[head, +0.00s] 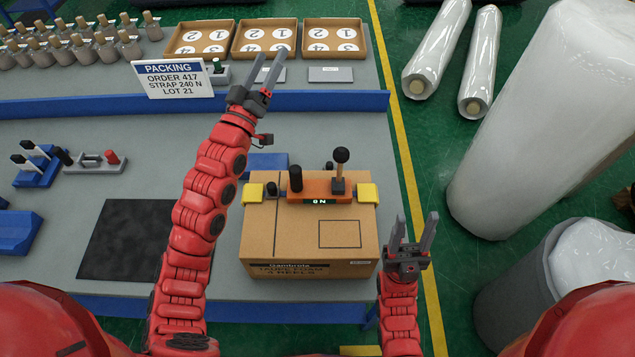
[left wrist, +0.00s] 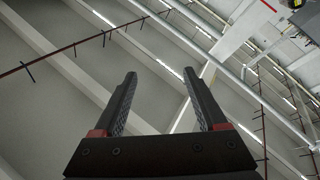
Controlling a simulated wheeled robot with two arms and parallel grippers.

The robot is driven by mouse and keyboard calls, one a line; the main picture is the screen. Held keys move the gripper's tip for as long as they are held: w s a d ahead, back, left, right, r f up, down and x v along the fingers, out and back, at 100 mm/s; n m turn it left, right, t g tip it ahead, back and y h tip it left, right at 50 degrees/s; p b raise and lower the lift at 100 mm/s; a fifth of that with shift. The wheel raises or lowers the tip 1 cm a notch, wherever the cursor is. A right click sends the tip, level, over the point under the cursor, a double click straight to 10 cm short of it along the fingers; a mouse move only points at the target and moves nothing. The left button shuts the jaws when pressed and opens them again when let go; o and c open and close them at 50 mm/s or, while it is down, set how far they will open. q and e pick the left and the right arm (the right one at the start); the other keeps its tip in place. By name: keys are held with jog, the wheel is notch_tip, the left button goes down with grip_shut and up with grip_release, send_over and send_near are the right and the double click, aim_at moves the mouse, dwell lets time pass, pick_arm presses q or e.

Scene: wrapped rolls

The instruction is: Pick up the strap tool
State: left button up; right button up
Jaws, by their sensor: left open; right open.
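My left gripper (head: 269,57) is open and empty, raised up and left of the tool in the head view. In the left wrist view its fingers (left wrist: 159,76) are apart, with only ceiling and wall beyond. My right gripper (head: 416,220) is open and empty, right of the box and apart from it.
A packing sign (head: 173,80) and numbered trays (head: 268,53) stand at the back, with several bottles (head: 75,45) at left. A dark mat (head: 125,238) and blue-based tools (head: 40,163) lie left of the box.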

pick_arm(q)
jog(key=d+m+g+h+p, duration=0.1)
jog(key=d+m+g+h, duration=0.1)
jog(key=d+g, duration=0.5)
jog(key=m+g+y+p, duration=0.2)
jog(key=g+y+p, duration=0.1)
jog(key=g+y, duration=0.6)
send_near(294, 172)
jog(key=b+x, duration=0.1)
jog(key=x, duration=0.4)
jog(key=shift+d+f, duration=0.1)
jog(key=shift+f, duration=0.25)
jog(key=b+x, duration=0.4)
jog(key=b, duration=0.2)
jog(key=shift+w+f, duration=0.1)
jog(key=shift+w, duration=0.05)
jog(key=b+x, duration=0.4)
jog(key=b, duration=0.2)
jog(key=shift+w+f+b, duration=0.15)
jog(key=shift+f+b, duration=0.1)
jog(key=shift+b, duration=0.05)
jog(key=shift+w+f+b, duration=0.25)
jog(key=shift+f+b, duration=0.05)
